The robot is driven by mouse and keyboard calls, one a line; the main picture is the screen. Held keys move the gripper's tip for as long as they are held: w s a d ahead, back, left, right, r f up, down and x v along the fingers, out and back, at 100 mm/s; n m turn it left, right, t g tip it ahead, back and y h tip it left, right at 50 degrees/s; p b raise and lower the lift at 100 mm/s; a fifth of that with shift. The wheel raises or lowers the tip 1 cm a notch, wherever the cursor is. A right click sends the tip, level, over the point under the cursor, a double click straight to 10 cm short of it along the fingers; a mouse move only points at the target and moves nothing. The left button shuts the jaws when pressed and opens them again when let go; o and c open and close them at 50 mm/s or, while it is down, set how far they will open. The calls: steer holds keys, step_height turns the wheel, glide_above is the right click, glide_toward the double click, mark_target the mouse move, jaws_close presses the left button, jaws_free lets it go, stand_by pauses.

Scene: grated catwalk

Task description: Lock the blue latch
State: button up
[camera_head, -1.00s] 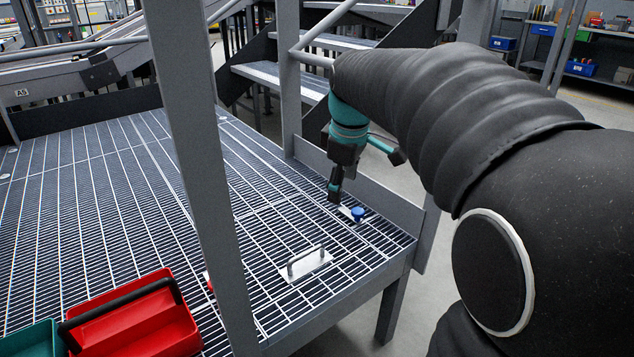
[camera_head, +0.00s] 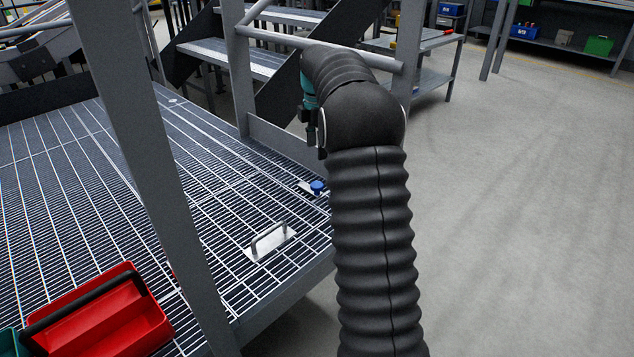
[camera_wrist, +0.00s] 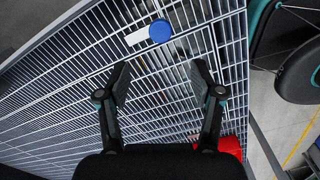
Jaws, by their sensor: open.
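The blue latch (camera_head: 318,187) is a round blue knob on a small pale plate, set on the grating near its right edge. In the wrist view the blue knob (camera_wrist: 160,31) is ahead of and between my fingertips, with its pale plate (camera_wrist: 136,38) to its left. My gripper (camera_wrist: 158,84) is open and empty, and apart from the knob. In the head view my gripper is mostly hidden behind my arm, above and beyond the latch.
A metal plate with a handle (camera_head: 270,242) lies on the grating in front of the latch. A red tray (camera_head: 100,318) sits at the lower left. A grey post (camera_head: 150,170) and a rail (camera_head: 320,52) stand near my arm. Open floor lies to the right.

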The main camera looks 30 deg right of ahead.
mark_target(317, 184)
step_height(317, 184, down, 12)
steer(key=shift+f+b, duration=0.1)
steer(key=shift+b, duration=0.35)
jaws_close()
